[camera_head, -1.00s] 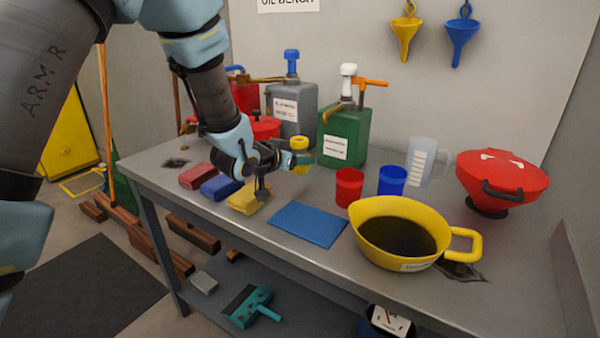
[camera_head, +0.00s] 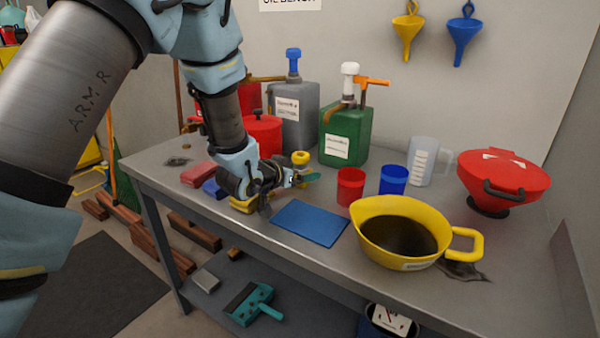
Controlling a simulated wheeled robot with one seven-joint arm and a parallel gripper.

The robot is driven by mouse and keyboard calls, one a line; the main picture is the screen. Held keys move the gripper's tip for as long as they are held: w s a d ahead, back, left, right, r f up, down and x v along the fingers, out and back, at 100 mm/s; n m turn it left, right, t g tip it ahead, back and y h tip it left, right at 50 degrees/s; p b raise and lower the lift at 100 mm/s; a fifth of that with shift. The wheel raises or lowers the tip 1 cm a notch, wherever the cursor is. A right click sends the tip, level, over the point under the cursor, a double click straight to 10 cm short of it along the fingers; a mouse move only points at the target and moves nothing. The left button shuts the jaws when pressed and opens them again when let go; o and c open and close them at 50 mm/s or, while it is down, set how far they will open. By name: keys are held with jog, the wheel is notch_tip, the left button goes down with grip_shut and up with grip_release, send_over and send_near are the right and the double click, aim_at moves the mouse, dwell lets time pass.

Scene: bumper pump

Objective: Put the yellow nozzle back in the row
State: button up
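The yellow nozzle (camera_head: 301,158) is upright at my gripper (camera_head: 303,178), left of the red cup. Its round top shows above the fingers. My gripper appears shut around its lower part, just above or at the bench top; I cannot tell whether the nozzle's foot touches the bench. A red cup (camera_head: 350,187) and a blue cup (camera_head: 393,180) stand side by side to the right, apart from the gripper. My wrist partly hides a yellow block (camera_head: 241,205) and a blue block (camera_head: 213,188).
A blue mat (camera_head: 309,223) lies in front of the gripper. A yellow jug (camera_head: 373,248) with dark liquid stands front right. Behind are a green can (camera_head: 345,140) with a pump and a grey can (camera_head: 294,125). A clear measuring jug (camera_head: 424,160) and red vessel (camera_head: 503,178) stand right.

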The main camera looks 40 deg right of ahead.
jog(key=shift+r, duration=0.2)
jog(key=b+v, duration=0.1)
jog(key=v, duration=1.1)
jog(key=shift+f+b, duration=0.15)
jog(key=shift+b, duration=0.15)
